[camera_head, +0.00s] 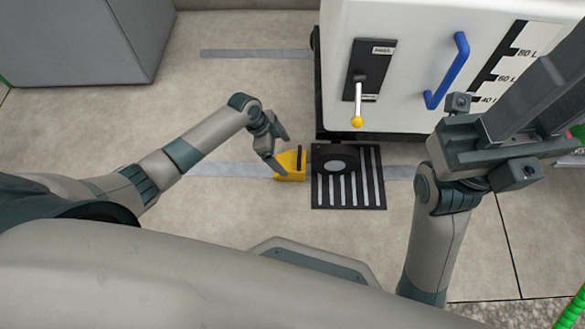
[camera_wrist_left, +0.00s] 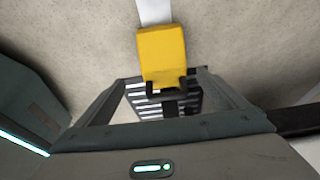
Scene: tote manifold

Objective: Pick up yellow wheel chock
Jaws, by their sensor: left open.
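My left gripper (camera_head: 281,154) is open and empty, just left of and above the chock. In the left wrist view its fingers (camera_wrist_left: 160,92) stand apart on either side below the chock. I cannot tell whether a finger touches it. My right gripper (camera_head: 530,150) is at the right, away from the chock; its jaw opening is not clear.
A grey cabinet (camera_head: 70,40) is at upper left. Floor left of the chock is clear.

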